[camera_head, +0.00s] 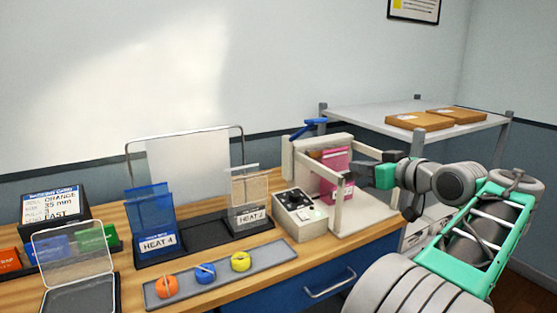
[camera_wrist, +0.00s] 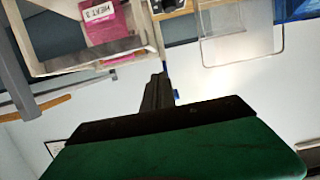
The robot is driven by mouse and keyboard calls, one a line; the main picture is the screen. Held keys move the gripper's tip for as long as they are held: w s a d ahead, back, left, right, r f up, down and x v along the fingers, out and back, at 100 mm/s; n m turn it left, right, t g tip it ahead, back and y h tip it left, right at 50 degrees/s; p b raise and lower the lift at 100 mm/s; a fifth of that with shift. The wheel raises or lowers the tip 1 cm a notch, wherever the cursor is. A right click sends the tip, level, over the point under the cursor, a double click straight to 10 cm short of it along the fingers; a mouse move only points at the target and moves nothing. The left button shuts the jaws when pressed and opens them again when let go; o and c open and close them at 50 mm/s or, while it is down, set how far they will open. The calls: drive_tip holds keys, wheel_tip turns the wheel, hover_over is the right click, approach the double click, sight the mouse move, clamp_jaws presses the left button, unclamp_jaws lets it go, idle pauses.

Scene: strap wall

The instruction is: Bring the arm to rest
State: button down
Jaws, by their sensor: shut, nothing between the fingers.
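My arm reaches in from the right in the head view, its green wrist part (camera_head: 385,176) beside the white-framed machine (camera_head: 340,220). In the wrist view the dark fingers of my gripper (camera_wrist: 158,84) are together with nothing between them. They appear apart from the machine frame (camera_wrist: 148,30). A pink card (camera_head: 336,175) stands inside the machine; it also shows in the wrist view (camera_wrist: 104,22) with an upside-down label. In the head view the fingertips are hard to make out against the machine.
Left of the machine, the wooden bench holds a HEAT 2 holder (camera_head: 250,200), a HEAT 4 holder (camera_head: 152,225), a tray (camera_head: 215,277) of coloured rolls and an open clear-lidded box (camera_head: 77,270). A shelf (camera_head: 380,115) with two cardboard boxes (camera_head: 420,121) stands behind my arm.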

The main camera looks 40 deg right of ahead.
drive_tip(key=w+a+f+g+y+p, duration=0.2)
drive_tip(key=w+a+p, duration=0.1)
drive_tip(key=w+a, duration=0.75)
drive_tip(key=w+a+f+g+p, duration=0.1)
drive_tip(key=w+a+f, duration=0.15)
drive_tip(key=a, duration=0.35)
drive_tip(key=w+a+f+g+p, duration=0.1)
drive_tip(key=a+f+g+p, duration=0.15)
drive_tip(key=a, duration=0.45)
drive_tip(key=s+a+f+n+g+y+p, duration=0.1)
drive_tip(key=s+a+f, duration=0.15)
drive_tip(key=a, duration=0.35)
drive_tip(key=s+a+f+g+p, duration=0.1)
drive_tip(key=s+a+f+g, duration=0.15)
drive_tip(key=a, duration=0.35)
drive_tip(key=s+a+f+g+p, duration=0.1)
drive_tip(key=s+a+f, duration=0.2)
drive_tip(key=s+a, duration=0.1)
drive_tip(key=s+a+f+n+g+p, duration=0.1)
drive_tip(key=s+a+f, duration=0.2)
drive_tip(key=s, duration=0.4)
drive_tip(key=shift+s+a+f+g+h, duration=0.2)
drive_tip(key=shift+a+f+g+h, duration=0.15)
drive_tip(key=shift+f, duration=0.35)
